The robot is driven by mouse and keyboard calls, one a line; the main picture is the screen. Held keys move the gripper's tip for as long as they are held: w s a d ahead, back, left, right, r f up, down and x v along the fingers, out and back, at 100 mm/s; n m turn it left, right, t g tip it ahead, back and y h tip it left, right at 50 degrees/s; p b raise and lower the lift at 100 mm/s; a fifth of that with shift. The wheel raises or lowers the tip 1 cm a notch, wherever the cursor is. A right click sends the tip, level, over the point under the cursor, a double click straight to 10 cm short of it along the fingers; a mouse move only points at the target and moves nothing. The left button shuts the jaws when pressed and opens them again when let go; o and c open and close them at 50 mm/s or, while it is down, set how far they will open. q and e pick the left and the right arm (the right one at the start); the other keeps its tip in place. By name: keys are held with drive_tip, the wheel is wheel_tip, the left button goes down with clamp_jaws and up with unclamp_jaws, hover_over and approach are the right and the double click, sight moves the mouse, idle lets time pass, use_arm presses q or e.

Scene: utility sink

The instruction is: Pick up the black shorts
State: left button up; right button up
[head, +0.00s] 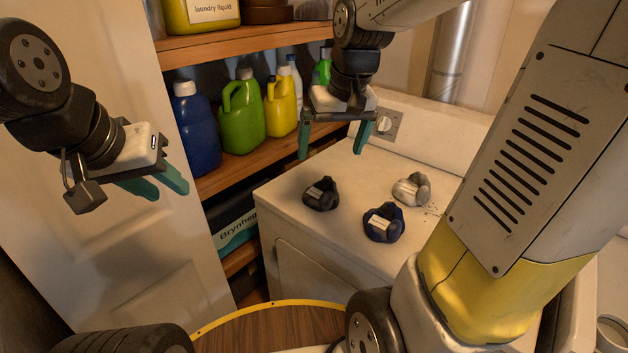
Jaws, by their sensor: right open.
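The black shorts (320,194) lie bundled on top of the white appliance, near its left edge, with a pale label-like patch showing. My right gripper (331,153) is open and empty. Its teal fingers point down above and slightly behind the black shorts in the picture, apart from them. My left gripper (171,194) is at the left in front of the white door, away from the appliance. Its two teal fingers show a gap with nothing between them.
A navy bundle (383,230) and a light grey bundle (411,190) lie right of the shorts. Wooden shelves (240,172) hold a blue bottle (196,130), a green jug (241,115) and a yellow jug (280,105).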

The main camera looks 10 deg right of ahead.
drive_tip(key=w+f+g, duration=0.1)
drive_tip(key=w+f, duration=0.4)
drive_tip(key=w, duration=0.1)
drive_tip(key=g+h, duration=0.1)
drive_tip(key=g, duration=0.1)
hover_over(321, 188)
drive_tip(key=shift+n, duration=0.3)
drive_tip(key=f, duration=0.6)
drive_tip(key=shift+w+f, duration=0.25)
drive_tip(key=shift+f, duration=0.15)
drive_tip(key=shift+w+f, duration=0.1)
drive_tip(key=shift+f, duration=0.3)
drive_tip(key=f, duration=0.7)
drive_tip(key=shift+s+f, duration=0.2)
drive_tip(key=shift+f, duration=0.05)
drive_tip(key=c, duration=1.2)
